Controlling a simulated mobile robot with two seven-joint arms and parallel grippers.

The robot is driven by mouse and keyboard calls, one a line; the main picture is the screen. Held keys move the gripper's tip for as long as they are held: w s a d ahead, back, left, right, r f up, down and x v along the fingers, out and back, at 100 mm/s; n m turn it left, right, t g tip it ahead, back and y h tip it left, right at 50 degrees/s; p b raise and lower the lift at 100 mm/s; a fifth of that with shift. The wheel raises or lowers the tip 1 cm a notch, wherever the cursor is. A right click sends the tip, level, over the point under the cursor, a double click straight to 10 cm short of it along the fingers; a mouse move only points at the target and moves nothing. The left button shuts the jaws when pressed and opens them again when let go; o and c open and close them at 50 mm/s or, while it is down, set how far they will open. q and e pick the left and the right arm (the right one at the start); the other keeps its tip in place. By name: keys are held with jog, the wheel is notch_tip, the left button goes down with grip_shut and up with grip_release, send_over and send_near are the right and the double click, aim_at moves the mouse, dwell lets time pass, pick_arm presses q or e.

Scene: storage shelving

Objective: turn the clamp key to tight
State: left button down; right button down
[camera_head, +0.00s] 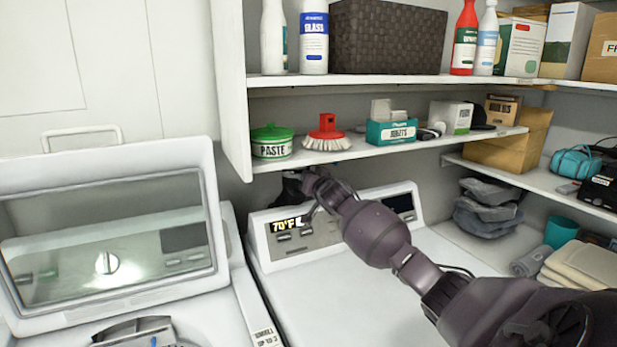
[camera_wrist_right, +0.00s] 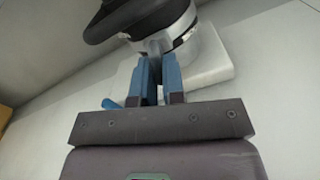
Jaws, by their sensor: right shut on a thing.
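In the right wrist view a silver clamp band (camera_wrist_right: 172,38) wraps a dark hose-like part (camera_wrist_right: 125,18). My right gripper (camera_wrist_right: 160,60) has its two blue fingers close together on a small pale grey piece below the band, which I take to be the clamp key (camera_wrist_right: 154,47). The fingers hide most of the key, so its angle cannot be told. In the head view my right gripper (camera_head: 308,184) reaches behind the machine's control panel, under the shelf, beside a dark part (camera_head: 291,190). The key cannot be made out there. My left gripper is not in view.
A white machine with a display panel (camera_head: 283,237) stands under the low shelf (camera_head: 365,152). An open glass lid (camera_head: 110,240) rises at the left. A white plate (camera_wrist_right: 205,75) lies behind the fingers, and a small blue part (camera_wrist_right: 110,104) is at their left.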

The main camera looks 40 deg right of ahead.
jog(key=m, duration=0.3)
jog(key=m+p, duration=0.1)
jog(key=m, duration=0.2)
jog(key=shift+d+f, duration=0.1)
jog(key=shift+d, duration=0.1)
jog(key=shift+s+d+f+m, duration=0.1)
jog(key=shift+f+m, duration=0.05)
jog(key=shift+m, duration=1.7)
jog(key=shift+d+f+m, duration=0.1)
jog(key=shift+f+m, duration=0.05)
jog(key=shift+m, duration=1.7)
jog(key=c, duration=1.2)
grip_release()
jog(key=shift+s+f, duration=0.1)
jog(key=b+v, duration=0.1)
jog(key=v, duration=0.9)
jog(key=shift+s+a, duration=0.1)
jog(key=shift+s, duration=0.2)
